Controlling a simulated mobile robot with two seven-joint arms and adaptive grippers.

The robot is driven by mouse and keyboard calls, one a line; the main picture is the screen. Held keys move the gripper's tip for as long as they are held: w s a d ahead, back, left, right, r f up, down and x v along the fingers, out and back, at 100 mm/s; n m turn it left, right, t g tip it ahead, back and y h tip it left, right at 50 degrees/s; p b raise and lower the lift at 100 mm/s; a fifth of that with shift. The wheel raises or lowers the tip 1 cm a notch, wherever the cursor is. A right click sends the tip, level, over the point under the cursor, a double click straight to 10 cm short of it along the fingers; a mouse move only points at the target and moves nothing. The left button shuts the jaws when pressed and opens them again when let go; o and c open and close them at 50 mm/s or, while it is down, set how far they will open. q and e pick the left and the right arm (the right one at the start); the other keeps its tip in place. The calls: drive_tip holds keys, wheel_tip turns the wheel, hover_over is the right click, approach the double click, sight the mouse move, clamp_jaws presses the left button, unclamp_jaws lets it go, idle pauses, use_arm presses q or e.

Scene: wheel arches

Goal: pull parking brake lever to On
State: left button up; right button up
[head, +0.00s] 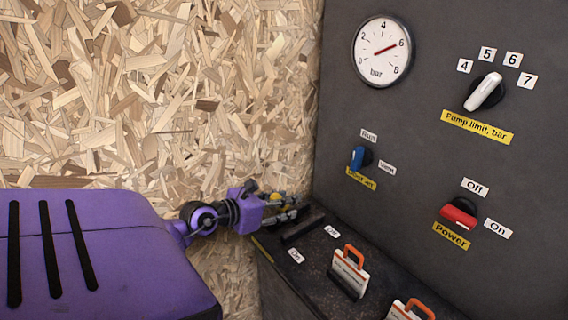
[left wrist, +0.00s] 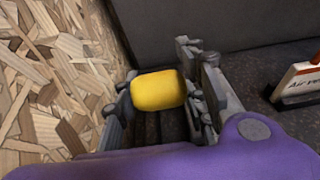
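The parking brake lever shows as a yellow knob (left wrist: 158,90) between the fingers of my left gripper (left wrist: 160,92) in the left wrist view. The fingers lie close against both sides of the knob and appear closed on it. In the head view my left gripper (head: 282,208) is low at the centre, over the slotted end of the dark ledge. An "On" label (head: 296,256) lies at the near side of the slot and an "Off" label (head: 331,231) farther back. The lever's shaft is mostly hidden. My right gripper is not in view.
An orange-handled white tag (head: 350,270) stands on the ledge right of the slot, with another (head: 405,310) nearer. The grey panel (head: 420,130) rises behind with a gauge (head: 382,51) and several knobs. A chipboard wall (head: 150,90) is close on the left.

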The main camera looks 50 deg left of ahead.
use_arm(q)
drive_tip(key=o, duration=0.4)
drive_tip(key=shift+s, duration=0.25)
drive_tip(key=shift+o, duration=0.2)
drive_tip(key=shift+w, duration=0.1)
drive_tip(key=d+v, duration=0.1)
drive_tip(key=v, duration=1.1)
drive_tip(key=shift+a, duration=0.5)
